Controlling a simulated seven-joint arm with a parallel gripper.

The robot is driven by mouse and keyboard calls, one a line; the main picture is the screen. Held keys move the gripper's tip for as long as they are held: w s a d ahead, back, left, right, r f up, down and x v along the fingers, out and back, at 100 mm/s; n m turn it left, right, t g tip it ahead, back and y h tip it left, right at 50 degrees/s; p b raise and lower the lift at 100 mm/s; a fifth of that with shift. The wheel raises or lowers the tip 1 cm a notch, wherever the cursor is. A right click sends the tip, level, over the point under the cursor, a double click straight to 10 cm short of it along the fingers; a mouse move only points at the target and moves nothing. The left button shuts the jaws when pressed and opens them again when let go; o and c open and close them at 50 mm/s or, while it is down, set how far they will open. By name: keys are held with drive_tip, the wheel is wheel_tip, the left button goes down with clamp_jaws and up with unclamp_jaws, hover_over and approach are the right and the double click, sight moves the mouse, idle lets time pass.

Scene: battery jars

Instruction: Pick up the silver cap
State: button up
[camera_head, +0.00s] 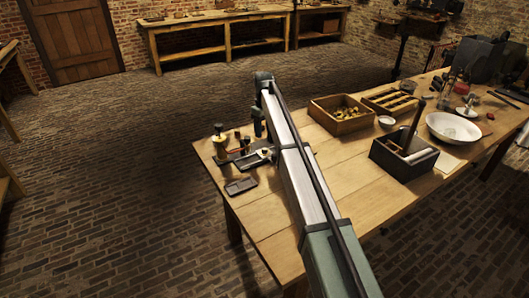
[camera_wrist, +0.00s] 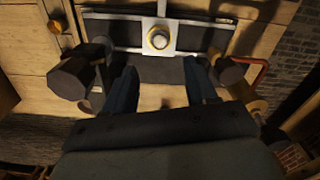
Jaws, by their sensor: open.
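In the head view, a small silvery object (camera_head: 262,154) shows beside my arm at the bench's left end; my arm partly hides this area.
A brass-topped jar (camera_head: 219,138) and a dark tray (camera_head: 240,185) stand left of my arm. A wooden box of brass parts (camera_head: 340,126), a dark tool box (camera_head: 397,163) and a white bowl (camera_head: 454,128) stand right. Dark knobs (camera_wrist: 70,78) (camera_wrist: 230,71) flank my fingers.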

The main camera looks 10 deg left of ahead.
sight(265, 150)
drive_tip(key=shift+s+d+f, duration=0.1)
drive_tip(key=shift+f, duration=2.1)
drive_tip(key=shift+d+f, duration=0.1)
drive_tip(key=shift+f, duration=2.05)
drive_tip(key=shift+c, duration=0.3)
clamp_jaws()
